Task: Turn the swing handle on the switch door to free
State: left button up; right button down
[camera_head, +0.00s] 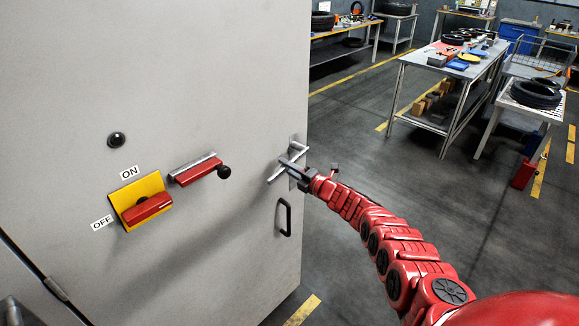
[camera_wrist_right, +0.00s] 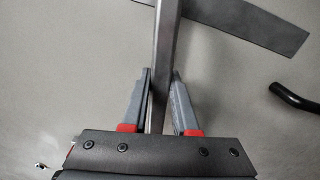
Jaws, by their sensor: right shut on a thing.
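The grey switch door (camera_head: 225,70) fills the left of the head view. Near its right edge, a metal swing handle (camera_head: 294,155) sits on a narrow plate. My right gripper (camera_head: 293,168) reaches in from the right and is at this handle. In the right wrist view, the handle's grey bar (camera_wrist_right: 167,45) runs between the two fingers of the right gripper (camera_wrist_right: 160,78), which is shut on it. The plate (camera_wrist_right: 258,25) lies beyond the bar. My left gripper is not in view.
Below the swing handle is a black pull handle (camera_head: 284,217). To the left are a red lever with a black knob (camera_head: 200,170) and a red switch (camera_head: 147,208) on a yellow plate marked ON and OFF. Workbenches (camera_head: 450,75) stand farther back. Open floor lies right of the door.

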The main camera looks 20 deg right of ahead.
jog(key=shift+r+m+p, duration=0.75)
jog(key=shift+r+m, duration=0.25)
jog(key=shift+m, duration=0.1)
jog(key=c, duration=0.7)
grip_release()
jog(key=p+v, duration=0.3)
jog(key=v, duration=1.4)
jog(key=shift+s, duration=0.15)
